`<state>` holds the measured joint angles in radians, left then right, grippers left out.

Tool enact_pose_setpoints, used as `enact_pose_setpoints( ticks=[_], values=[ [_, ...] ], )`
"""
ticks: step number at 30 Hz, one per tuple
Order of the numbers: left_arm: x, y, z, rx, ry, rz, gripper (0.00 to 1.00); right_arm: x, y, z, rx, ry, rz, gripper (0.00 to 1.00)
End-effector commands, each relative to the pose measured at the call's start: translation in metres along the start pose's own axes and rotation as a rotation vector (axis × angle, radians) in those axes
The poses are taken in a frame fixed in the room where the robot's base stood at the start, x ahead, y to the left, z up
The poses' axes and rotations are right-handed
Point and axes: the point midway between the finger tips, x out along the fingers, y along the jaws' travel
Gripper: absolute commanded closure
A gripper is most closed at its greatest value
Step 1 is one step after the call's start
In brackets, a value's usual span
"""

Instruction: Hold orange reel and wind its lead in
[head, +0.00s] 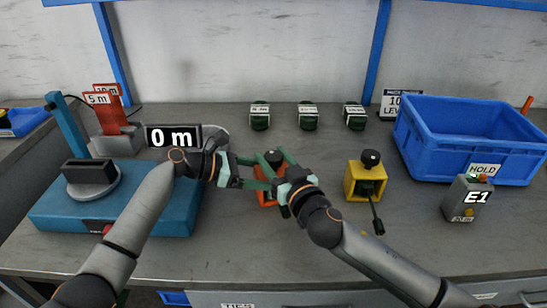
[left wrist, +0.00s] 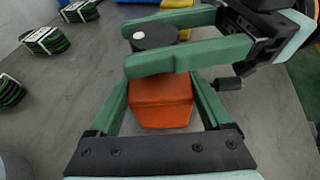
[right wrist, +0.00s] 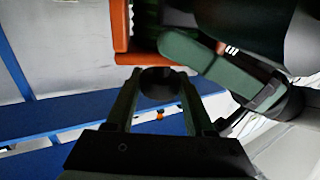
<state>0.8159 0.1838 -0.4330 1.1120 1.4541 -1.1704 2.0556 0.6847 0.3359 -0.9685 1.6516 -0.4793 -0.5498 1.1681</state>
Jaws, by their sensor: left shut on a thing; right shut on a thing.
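The orange reel (head: 268,200) stands on the bench in the middle of the head view, partly hidden by my grippers. In the left wrist view the reel body (left wrist: 160,102) sits between the fingers of my left gripper (left wrist: 160,110), which is shut on it. My right gripper (right wrist: 158,85) is shut on the reel's dark round knob (right wrist: 158,90), above the body. A short dark piece (left wrist: 228,84), perhaps the lead's end, shows beside the reel. The rest of the lead is hidden.
A yellow reel (head: 354,184) with its lead out stands to the right. A blue crate (head: 455,140) and a grey E1 box (head: 464,200) are farther right. A blue machine (head: 60,212) and a "0 m" display (head: 173,136) are left. Several dark bundles (head: 308,116) line the back.

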Motion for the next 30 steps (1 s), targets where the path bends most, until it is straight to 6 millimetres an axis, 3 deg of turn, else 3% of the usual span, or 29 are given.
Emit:
enact_pose_setpoints(
  ticks=[17,18,26,30],
  values=[
    [0.0024,-0.0027,-0.0013,0.006,0.005,-0.007,0.80,-0.0003,-0.0006,-0.0022,0.000,0.002,0.034,1.00],
    [0.0024,-0.0026,-0.0013,0.006,0.005,-0.007,0.80,-0.0003,-0.0005,-0.0022,0.000,0.002,0.034,0.44],
    [0.0013,-0.0014,-0.0004,0.004,0.003,-0.004,0.80,-0.0004,0.0003,-0.0007,0.000,-0.001,0.035,0.16],
    [0.0008,-0.0009,0.0000,0.003,0.001,-0.002,0.80,-0.0005,0.0006,-0.0001,0.000,-0.002,0.036,0.16]
  ],
)
